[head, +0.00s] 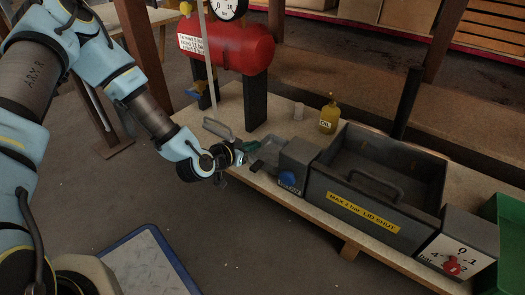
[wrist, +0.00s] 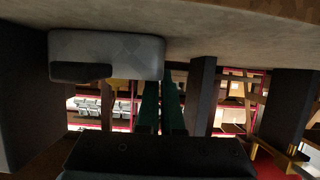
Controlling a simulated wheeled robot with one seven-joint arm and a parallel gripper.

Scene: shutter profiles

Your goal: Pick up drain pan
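In the wrist view the fingers (wrist: 161,100) are close together beside the tray's right end. Their gap and any contact are unclear.
A dark open box (head: 376,215) with a handle and yellow label stands to the right. A red tank (head: 240,46) on black legs is at the back. A green bin (head: 508,215) is far right.

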